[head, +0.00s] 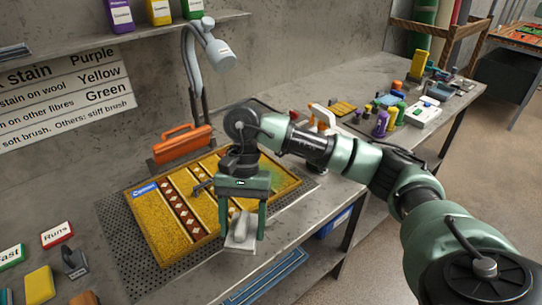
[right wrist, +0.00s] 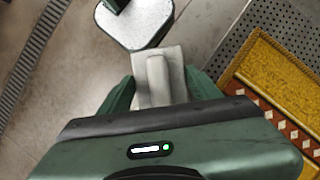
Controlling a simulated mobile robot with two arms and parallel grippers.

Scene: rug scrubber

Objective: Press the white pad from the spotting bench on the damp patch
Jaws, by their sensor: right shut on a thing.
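My right gripper (head: 241,236) is shut on the handle of the white pad (head: 236,243), above the front edge of the bench. In the right wrist view the pad (right wrist: 172,62) sits between the green fingers (right wrist: 158,90), clear of the rug. The yellow patterned rug (head: 160,235) lies behind and left of the pad, with a blue label (head: 145,189) at its far left corner. A faint greenish patch (head: 284,181) shows on its right part, partly hidden by my gripper and arm. My left gripper is out of view.
The rug lies on a perforated plate (head: 120,235) on the grey bench. An orange-handled tool (head: 182,143) and a lamp (head: 219,53) stand behind it. Several small bottles and tools crowd the bench's right part. Cards and blocks, including the Runs block (head: 57,234), lie at left.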

